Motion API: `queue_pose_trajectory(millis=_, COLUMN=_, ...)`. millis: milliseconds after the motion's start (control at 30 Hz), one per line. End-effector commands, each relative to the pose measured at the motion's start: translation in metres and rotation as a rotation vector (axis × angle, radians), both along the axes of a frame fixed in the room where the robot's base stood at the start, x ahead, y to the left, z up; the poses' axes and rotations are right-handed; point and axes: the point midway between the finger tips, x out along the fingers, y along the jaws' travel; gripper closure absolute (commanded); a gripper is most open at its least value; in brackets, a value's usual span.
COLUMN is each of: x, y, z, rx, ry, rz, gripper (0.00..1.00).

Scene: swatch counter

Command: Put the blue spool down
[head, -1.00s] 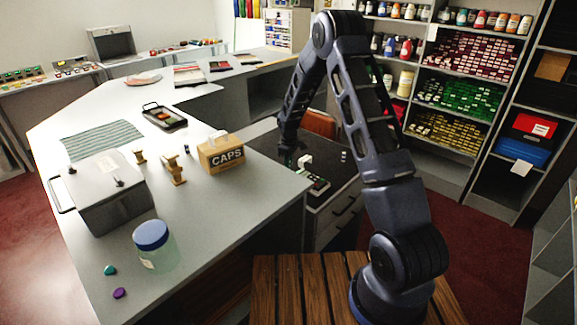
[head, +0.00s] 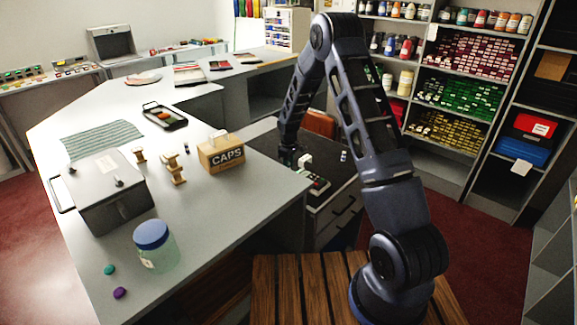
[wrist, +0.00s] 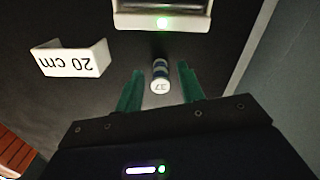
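The blue spool (wrist: 160,76) has blue and white bands and a pale end marked 37. In the wrist view it is between the two green fingers of my gripper (wrist: 160,88), with a dark gap on each side. My gripper is open around the spool without gripping it. The spool appears to stand on the dark surface (wrist: 95,95). In the head view my gripper (head: 287,158) is low over the dark counter top (head: 262,147), and I cannot make out the spool between its fingers there.
A white bracket marked 20 cm (wrist: 70,60) stands left of the fingers. A pale device with a green light (wrist: 163,20) lies just beyond the spool. A small blue-and-white item (head: 343,156) stands farther right. The CAPS box (head: 221,155) is on the grey counter to the left.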

Motion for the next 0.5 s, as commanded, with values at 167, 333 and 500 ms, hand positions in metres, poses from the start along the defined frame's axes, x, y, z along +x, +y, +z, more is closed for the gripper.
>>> queue_pose_trajectory(millis=167, x=0.001, y=0.000, z=0.023, rx=0.002, ry=-0.003, rz=0.000, gripper=0.62)
queue_pose_trajectory(millis=333, x=0.001, y=0.000, z=0.057, rx=0.001, ry=-0.003, rz=-0.001, gripper=0.62)
queue_pose_trajectory(millis=500, x=0.000, y=0.000, z=0.088, rx=0.002, ry=-0.003, rz=-0.001, gripper=0.62)
